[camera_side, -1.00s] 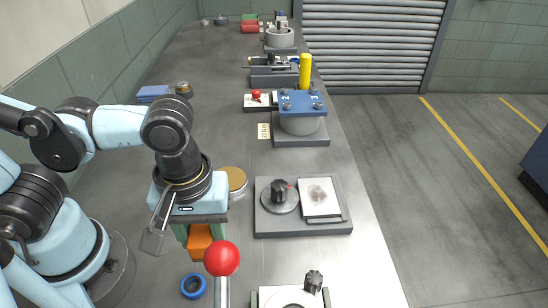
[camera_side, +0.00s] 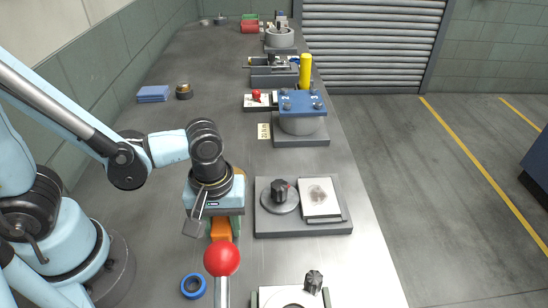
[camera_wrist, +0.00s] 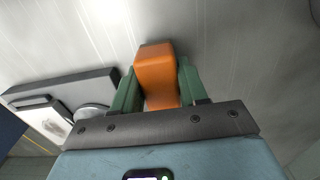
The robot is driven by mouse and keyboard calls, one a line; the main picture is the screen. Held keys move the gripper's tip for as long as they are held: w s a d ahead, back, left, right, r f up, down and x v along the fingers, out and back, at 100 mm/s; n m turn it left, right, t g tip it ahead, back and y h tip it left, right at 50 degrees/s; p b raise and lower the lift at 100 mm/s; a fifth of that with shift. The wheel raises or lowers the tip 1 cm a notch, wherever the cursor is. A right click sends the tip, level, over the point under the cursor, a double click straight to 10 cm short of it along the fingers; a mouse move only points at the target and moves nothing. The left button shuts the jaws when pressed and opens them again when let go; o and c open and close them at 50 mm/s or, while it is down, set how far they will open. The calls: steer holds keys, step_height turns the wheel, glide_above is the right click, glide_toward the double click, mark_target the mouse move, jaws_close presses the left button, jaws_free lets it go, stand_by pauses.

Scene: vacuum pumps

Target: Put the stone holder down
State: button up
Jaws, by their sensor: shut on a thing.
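The stone holder appears to be the orange block (camera_wrist: 158,78) between the green fingers of my gripper (camera_wrist: 158,88) in the wrist view. My gripper is shut on it. In the side view the orange block (camera_side: 221,228) shows below my gripper (camera_side: 221,222), partly hidden behind a red ball on a stick. My gripper is just left of the grey plate with a knob. Whether the block touches the bench cannot be told.
The grey plate (camera_side: 303,226) bears a round dial with a black knob (camera_side: 279,190) and a pale square pad (camera_side: 320,198). The red ball (camera_side: 222,259) stands in front. A blue ring (camera_side: 193,286) lies on the bench. Bare bench (camera_side: 210,125) lies beyond my gripper.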

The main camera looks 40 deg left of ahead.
mark_target(221, 220)
steer(key=shift+f, duration=0.35)
steer(key=shift+f, duration=0.1)
steer(key=o, duration=1.2)
steer(key=shift+r, duration=6.05)
steer(key=w+a+r+m+t, duration=0.1)
steer(key=w+a+m+t, duration=0.5)
steer(key=a+m, duration=0.3)
steer(key=shift+w+a+r+t, duration=0.15)
steer(key=shift+w+a+t, duration=0.2)
steer(key=shift+a+t, duration=0.45)
